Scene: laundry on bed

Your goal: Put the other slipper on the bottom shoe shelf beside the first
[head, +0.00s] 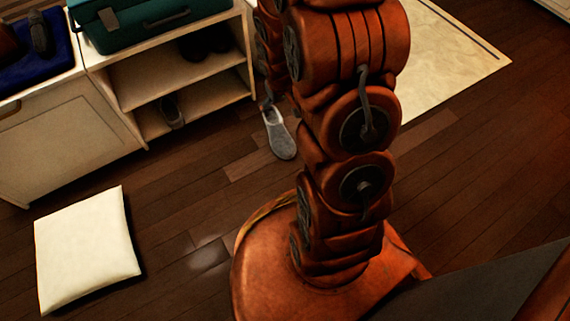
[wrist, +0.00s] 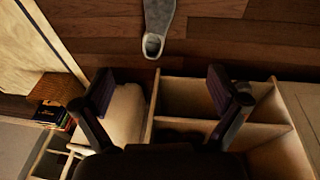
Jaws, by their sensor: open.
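A grey slipper (head: 280,136) lies on the wooden floor in front of the shoe shelf's right end. In the wrist view the slipper (wrist: 157,22) shows at the top middle, its open end toward me. Another slipper (head: 173,112) stands on the bottom level of the pale shoe shelf (head: 128,85). My gripper (wrist: 162,90) is open and empty in the wrist view, with the floor slipper beyond its fingertips and apart from them. The shelf (wrist: 200,124) shows below and between the fingers. In the head view my arm hides most of the gripper.
Dark shoes (head: 207,45) sit on the shelf's upper level. A teal case (head: 140,22) lies on top. A white cushion (head: 86,248) lies on the floor at the left. A pale rug (head: 440,60) is at the right. The floor between cushion and shelf is clear.

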